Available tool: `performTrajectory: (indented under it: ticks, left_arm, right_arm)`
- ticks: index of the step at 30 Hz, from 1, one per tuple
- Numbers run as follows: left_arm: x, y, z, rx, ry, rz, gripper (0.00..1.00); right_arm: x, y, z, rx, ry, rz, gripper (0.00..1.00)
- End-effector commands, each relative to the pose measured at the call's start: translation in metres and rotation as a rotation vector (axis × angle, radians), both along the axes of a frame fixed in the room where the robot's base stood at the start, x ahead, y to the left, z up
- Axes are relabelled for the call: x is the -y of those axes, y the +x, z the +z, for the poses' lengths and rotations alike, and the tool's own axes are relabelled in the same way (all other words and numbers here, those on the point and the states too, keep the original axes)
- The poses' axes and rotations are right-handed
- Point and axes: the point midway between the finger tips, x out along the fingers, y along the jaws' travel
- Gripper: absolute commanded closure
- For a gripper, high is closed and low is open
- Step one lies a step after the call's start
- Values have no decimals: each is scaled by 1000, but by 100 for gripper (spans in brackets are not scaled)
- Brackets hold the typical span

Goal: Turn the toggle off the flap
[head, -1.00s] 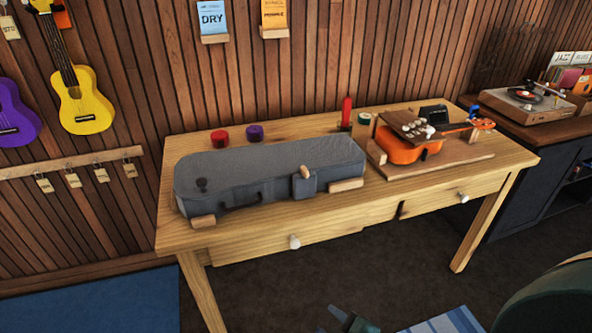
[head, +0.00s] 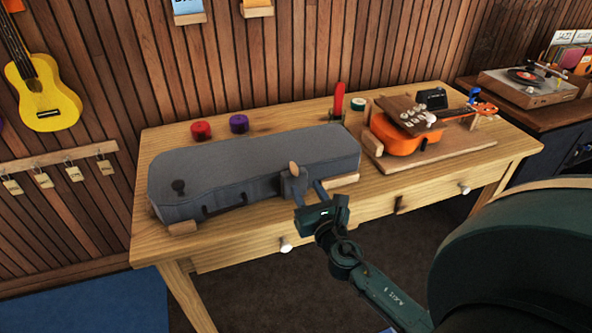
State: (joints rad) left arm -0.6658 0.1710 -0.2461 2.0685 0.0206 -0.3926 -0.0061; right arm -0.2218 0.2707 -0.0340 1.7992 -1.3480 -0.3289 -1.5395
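The grey ukulele case (head: 240,165) lies closed on the wooden workbench. Its front flap (head: 288,187) hangs over the case's front side, partly hidden by my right gripper. The toggle (head: 294,169), a small tan wooden oval, stands upright at the top of the flap. My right gripper (head: 310,186) is in front of the case at the flap's right side, just below and right of the toggle. Its two fingers are apart, with nothing visible between them. I cannot tell whether a finger touches the flap. My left gripper is not in view.
Wooden blocks (head: 183,228) sit at the case's front corners. An orange ukulele (head: 405,138) lies on a board to the right. Red (head: 201,130) and purple (head: 239,123) rolls stand behind the case. Drawer knobs (head: 286,245) stick out from the bench front.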

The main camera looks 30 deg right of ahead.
Motion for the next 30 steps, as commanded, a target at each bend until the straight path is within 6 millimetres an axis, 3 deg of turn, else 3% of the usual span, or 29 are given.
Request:
performTrajectory:
  ticks: [6,12,24,30]
  left_arm:
    - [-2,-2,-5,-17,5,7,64]
    - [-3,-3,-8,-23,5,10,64]
    - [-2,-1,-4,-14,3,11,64]
    - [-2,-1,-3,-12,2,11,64]
  right_arm:
    - [10,44,1,2,3,-1,62]
    - [16,66,-1,0,3,0,62]
    - [17,72,-1,-1,3,0,63]
    - [17,72,-1,-1,4,0,79]
